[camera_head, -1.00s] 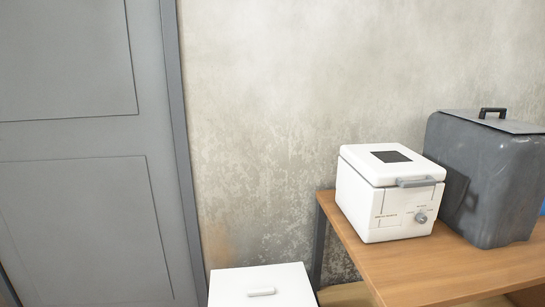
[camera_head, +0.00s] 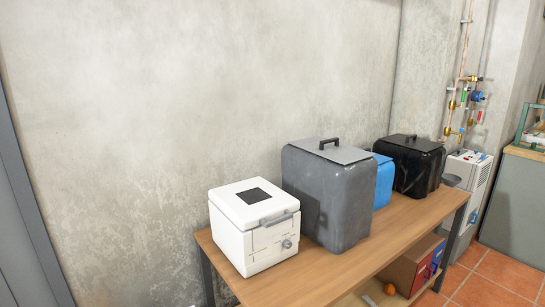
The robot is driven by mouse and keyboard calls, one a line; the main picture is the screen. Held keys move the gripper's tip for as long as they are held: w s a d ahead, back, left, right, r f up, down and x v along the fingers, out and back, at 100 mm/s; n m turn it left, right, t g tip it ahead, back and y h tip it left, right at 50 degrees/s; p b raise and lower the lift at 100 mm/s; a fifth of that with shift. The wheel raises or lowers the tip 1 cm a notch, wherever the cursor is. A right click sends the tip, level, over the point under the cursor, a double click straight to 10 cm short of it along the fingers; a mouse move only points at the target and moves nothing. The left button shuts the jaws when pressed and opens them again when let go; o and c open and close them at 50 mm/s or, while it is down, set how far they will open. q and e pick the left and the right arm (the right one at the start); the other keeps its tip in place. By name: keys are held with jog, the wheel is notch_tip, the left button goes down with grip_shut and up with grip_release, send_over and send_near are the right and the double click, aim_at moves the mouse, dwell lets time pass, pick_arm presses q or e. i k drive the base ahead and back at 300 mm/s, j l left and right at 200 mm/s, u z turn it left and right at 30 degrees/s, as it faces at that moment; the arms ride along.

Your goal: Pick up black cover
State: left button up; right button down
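A black cover (camera_head: 413,169) with a handle on top stands at the far right end of a wooden table (camera_head: 365,255) in the head view. A blue box-like thing (camera_head: 383,182) is just left of it, partly hidden. A larger grey cover (camera_head: 330,205) with a black handle stands in front of the blue one. A white appliance (camera_head: 255,228) with a grey front handle and a knob is at the table's near left end. Neither of my grippers shows in this view.
A brown box (camera_head: 408,268) with red and blue parts and a small orange thing (camera_head: 390,289) are under the tabletop. A white machine (camera_head: 468,180) stands past the table, below copper pipes with valves (camera_head: 464,95). A grey cabinet (camera_head: 515,205) is at the right. Tiled floor (camera_head: 480,287) is clear at lower right.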

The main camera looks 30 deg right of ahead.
aim_at(419, 162)
jog(key=z, duration=1.8)
jog(key=i+l+z, duration=0.4)
jog(key=i, duration=0.7)
jog(key=i+z, duration=0.4)
jog(key=i, duration=0.75)
